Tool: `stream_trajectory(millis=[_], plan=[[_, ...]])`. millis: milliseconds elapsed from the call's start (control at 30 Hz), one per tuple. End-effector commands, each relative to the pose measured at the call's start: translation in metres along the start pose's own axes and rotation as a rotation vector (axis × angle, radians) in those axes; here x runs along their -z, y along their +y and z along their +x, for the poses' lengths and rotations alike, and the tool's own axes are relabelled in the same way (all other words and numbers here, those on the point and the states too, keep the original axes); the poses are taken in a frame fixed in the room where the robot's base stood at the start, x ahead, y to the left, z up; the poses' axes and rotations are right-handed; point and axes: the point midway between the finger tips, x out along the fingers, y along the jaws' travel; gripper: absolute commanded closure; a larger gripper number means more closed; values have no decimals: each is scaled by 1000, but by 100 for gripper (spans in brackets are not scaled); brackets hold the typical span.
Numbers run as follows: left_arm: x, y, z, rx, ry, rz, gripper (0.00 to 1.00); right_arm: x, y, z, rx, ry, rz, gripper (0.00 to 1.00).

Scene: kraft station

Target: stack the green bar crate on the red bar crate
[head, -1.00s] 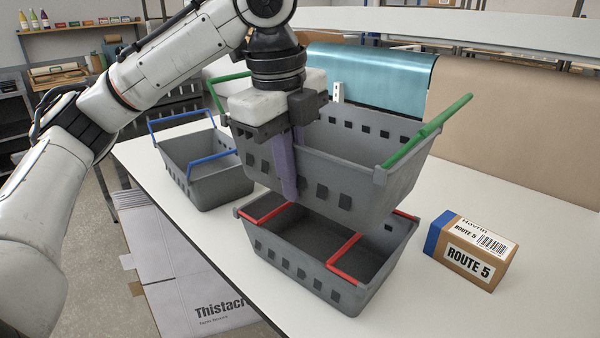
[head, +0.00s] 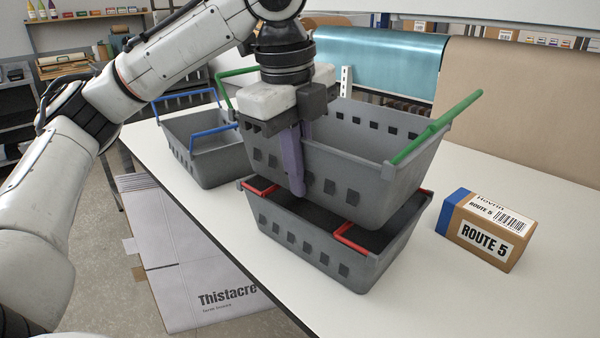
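The green bar crate (head: 372,190) is a grey basket with green bars. It hangs over the red bar crate (head: 310,247), a grey basket with red bars standing on the table. The green bar crate's base overlaps the red one's opening in view; I cannot tell whether they touch. My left gripper (head: 296,172) is at the green bar crate's near long wall, with a purple finger down its outer face. It appears shut on that wall; the other finger is hidden. My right gripper is not in view.
A grey crate with blue bars (head: 218,160) stands at the back left of the white table (head: 480,305). A cardboard box marked ROUTE 5 (head: 486,232) stands close to the right. Teal and brown rolls of sheet lie behind. The front right of the table is clear.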

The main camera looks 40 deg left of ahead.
Motion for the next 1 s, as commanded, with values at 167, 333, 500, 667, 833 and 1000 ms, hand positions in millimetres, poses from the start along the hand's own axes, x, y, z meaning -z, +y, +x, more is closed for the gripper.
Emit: stream_trajectory(millis=[167,333,500,667,833,1000], plan=[[0,-1,-1,4,1,-1,100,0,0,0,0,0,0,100],[0,-1,-1,4,1,-1,100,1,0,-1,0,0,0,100],[0,0,1,3,1,-1,100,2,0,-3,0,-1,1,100],[0,0,4,4,1,-2,100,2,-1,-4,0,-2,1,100],[0,1,6,4,1,-1,100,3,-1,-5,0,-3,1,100],[0,1,6,5,1,-1,100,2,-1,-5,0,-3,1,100]])
